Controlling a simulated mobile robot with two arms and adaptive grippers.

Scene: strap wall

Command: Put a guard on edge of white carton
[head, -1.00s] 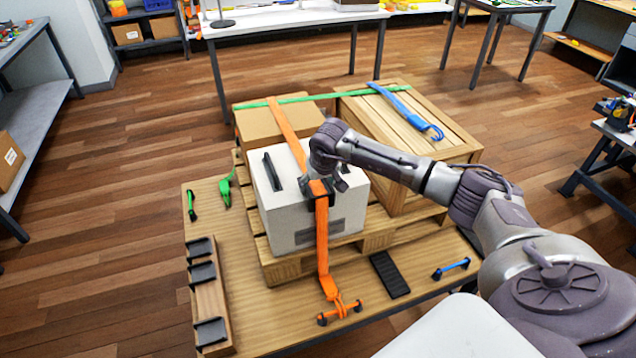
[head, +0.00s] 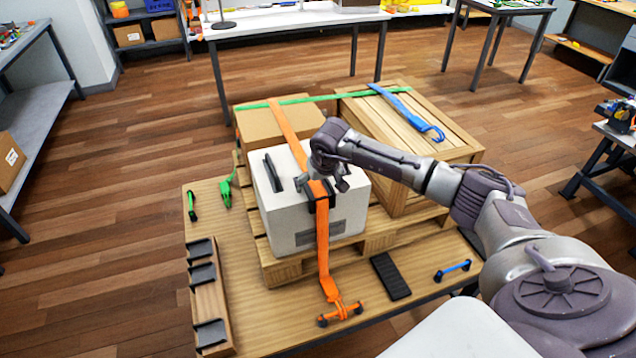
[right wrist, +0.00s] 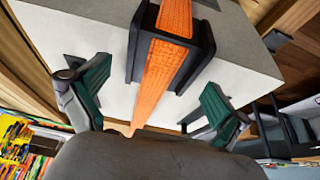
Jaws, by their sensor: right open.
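The white carton (head: 285,212) stands on the pallet's near side, and it fills the middle of the right wrist view (right wrist: 255,62). A black corner guard (right wrist: 200,52) sits on the carton's upper front edge, with the orange strap (right wrist: 168,60) running over it between its raised sides. In the head view the strap (head: 323,245) drops down the carton's front. My right gripper (right wrist: 152,92) is open, its green-padded fingers apart on either side of the strap and clear of the guard. In the head view it is at the carton's front edge (head: 322,184). My left gripper is not in view.
Another black piece (head: 273,172) lies on the carton's top. A wooden rack (head: 212,305) at left holds several black guards. A black ridged pad (head: 390,276) and a blue-strapped fitting (head: 452,271) lie at the table's front. A wooden crate (head: 440,150) stands right.

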